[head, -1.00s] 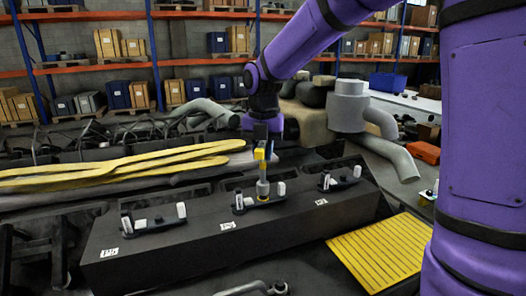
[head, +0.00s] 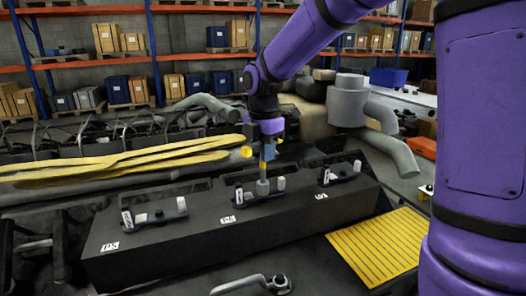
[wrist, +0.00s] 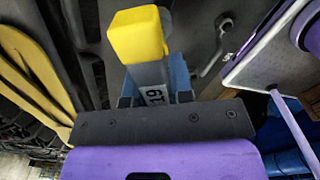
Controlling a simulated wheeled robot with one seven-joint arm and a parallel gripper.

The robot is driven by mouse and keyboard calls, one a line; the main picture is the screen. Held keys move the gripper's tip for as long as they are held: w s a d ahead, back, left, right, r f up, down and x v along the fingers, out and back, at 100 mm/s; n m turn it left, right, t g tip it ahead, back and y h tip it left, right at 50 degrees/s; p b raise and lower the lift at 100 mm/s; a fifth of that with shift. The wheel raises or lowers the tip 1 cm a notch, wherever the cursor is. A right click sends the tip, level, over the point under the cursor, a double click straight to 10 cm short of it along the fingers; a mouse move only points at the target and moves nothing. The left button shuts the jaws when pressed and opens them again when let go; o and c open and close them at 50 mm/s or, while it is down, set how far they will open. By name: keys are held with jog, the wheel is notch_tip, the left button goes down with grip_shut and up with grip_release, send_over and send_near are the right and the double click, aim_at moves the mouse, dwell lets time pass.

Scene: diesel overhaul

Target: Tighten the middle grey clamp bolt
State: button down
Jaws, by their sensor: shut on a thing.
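The middle clamp (head: 249,195) sits on top of the long dark block (head: 170,240), between the left clamp (head: 154,215) and the right clamp (head: 341,172). My gripper (head: 267,152) is above the middle clamp, pointing down. In the wrist view the tool shows a yellow end (wrist: 137,36) and a grey body marked 19, between blue fingers. The middle bolt is hidden beneath the tool, so I cannot tell how the tool sits on it.
A loose grey wrench (head: 277,284) lies in front of the block. A yellow slatted plate (head: 380,247) is at the right. Long yellow strips (head: 130,162) lie behind the block, and a grey pipe assembly (head: 348,105) stands behind right. Shelves with boxes line the back.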

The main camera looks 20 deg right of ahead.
jog(key=m, duration=0.4)
jog(key=shift+m, duration=0.3)
jog(key=m, duration=1.4)
jog(key=shift+n, duration=0.3)
jog(key=c, duration=1.5)
grip_release()
jog(key=shift+f, duration=0.1)
grip_shut()
